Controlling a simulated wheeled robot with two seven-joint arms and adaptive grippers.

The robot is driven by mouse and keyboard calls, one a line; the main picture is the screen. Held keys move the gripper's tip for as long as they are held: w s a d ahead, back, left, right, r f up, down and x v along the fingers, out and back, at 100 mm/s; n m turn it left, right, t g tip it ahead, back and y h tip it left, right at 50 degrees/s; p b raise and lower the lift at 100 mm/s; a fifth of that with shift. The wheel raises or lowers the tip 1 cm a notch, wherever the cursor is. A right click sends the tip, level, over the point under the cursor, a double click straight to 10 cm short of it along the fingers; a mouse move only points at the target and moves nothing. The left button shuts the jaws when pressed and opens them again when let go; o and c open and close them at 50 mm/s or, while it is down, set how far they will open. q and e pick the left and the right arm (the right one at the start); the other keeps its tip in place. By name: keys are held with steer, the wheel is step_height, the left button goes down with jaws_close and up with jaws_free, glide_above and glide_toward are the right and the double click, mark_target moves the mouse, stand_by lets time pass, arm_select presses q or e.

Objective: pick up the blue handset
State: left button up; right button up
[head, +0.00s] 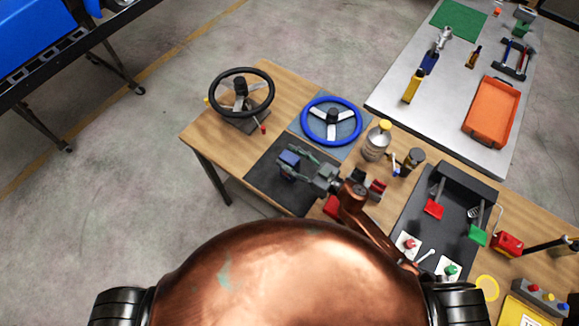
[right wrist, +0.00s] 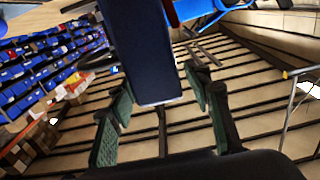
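The blue handset (head: 289,157) stands over the black mat on the wooden table, in the middle of the head view. My right gripper (head: 294,164) reaches to it from the right, with one finger on either side of it. In the right wrist view the handset (right wrist: 143,55) is large and close, between the green finger pads of the right gripper (right wrist: 160,95). The fingers are spread apart. Contact with the pads cannot be made out. My left gripper is in neither view.
Behind the handset are a black steering wheel (head: 241,92) and a blue steering wheel (head: 332,121). A metal canister (head: 376,142) stands to the right. A dark tray (head: 416,205) with red and green pieces lies further right. Bare floor is left of the table.

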jaws_close()
stand_by(0.3)
steer(key=shift+r, duration=0.15)
stand_by(0.3)
